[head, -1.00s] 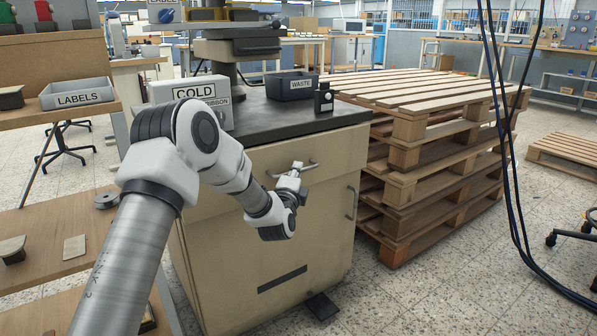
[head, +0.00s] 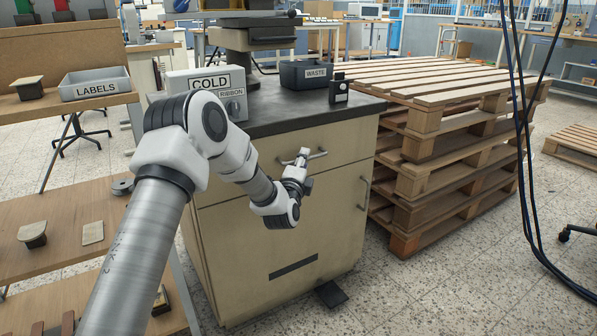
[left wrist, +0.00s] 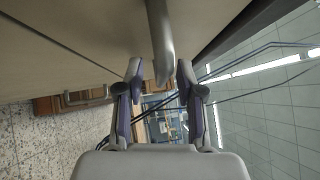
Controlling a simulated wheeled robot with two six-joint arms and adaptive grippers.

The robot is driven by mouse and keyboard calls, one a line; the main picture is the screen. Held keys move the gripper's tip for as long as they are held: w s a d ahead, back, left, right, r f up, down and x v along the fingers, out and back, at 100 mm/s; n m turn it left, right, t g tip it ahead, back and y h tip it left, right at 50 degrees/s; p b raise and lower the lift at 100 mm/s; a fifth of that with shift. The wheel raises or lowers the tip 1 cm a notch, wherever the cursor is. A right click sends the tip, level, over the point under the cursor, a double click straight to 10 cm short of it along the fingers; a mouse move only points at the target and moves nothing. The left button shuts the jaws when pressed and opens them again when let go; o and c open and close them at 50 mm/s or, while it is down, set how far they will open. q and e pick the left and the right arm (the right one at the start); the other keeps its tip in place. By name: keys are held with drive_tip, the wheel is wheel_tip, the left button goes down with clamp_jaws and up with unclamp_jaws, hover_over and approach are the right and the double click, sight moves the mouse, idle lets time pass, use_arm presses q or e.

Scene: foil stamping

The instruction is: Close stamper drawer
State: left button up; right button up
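The stamper drawer (head: 262,169) is the upper front of the beige cabinet under the stamper. It looks flush or nearly flush, and I cannot tell whether a small gap remains. Its metal bar handle (head: 320,155) also shows in the left wrist view (left wrist: 160,38), coming in from the top. My left gripper (head: 304,160) is at the handle. In the left wrist view its two fingers (left wrist: 159,88) stand apart, with the handle's end between them and space on both sides. My right gripper is in neither view.
Stacked pallets (head: 430,155) stand close on the right. A lower door handle (head: 366,193) sticks out. Cables (head: 522,130) hang at far right.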

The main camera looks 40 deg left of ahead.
use_arm(q)
drive_tip(key=v, duration=1)
drive_tip(key=shift+s, duration=0.25)
drive_tip(key=shift+d, duration=0.1)
